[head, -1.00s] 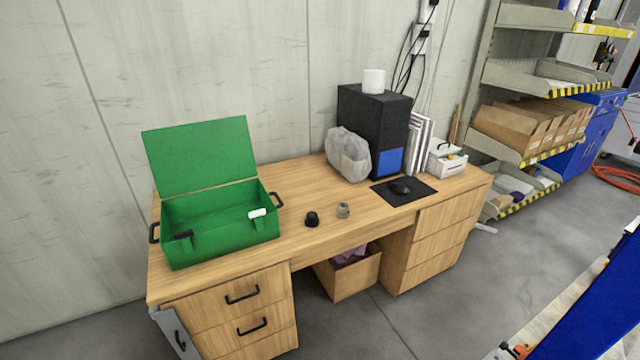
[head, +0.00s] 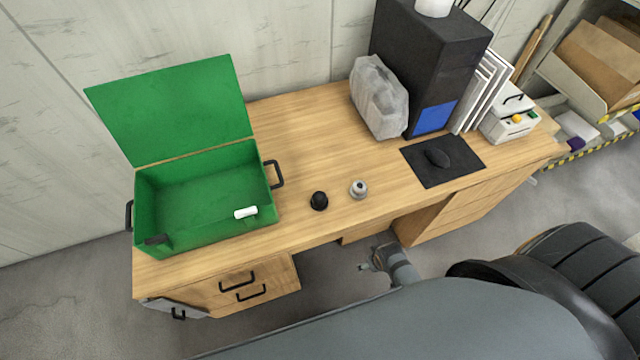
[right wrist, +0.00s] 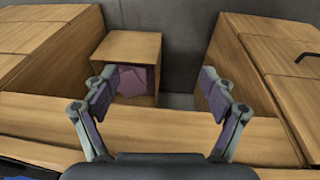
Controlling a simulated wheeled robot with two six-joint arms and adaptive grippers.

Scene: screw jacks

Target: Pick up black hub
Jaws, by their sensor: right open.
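The black hub (head: 319,201) is a small, dark, round-topped piece standing on the wooden desk, right of the green case and left of a small grey part. My right gripper (head: 368,262) is in front of the desk's front edge, in the head view, below and to the right of the hub and apart from it. In the right wrist view my right gripper (right wrist: 161,102) is open and empty, facing the desk's front edge. The hub does not show in that view. My left gripper is not in view.
The open green case (head: 205,205) stands on the left of the desk (head: 290,130). The grey part (head: 358,189) is close right of the hub. A mouse mat (head: 465,167), a black computer tower (head: 440,65) and a wrapped bundle (head: 378,98) are further right. A box (right wrist: 130,47) sits under the desk.

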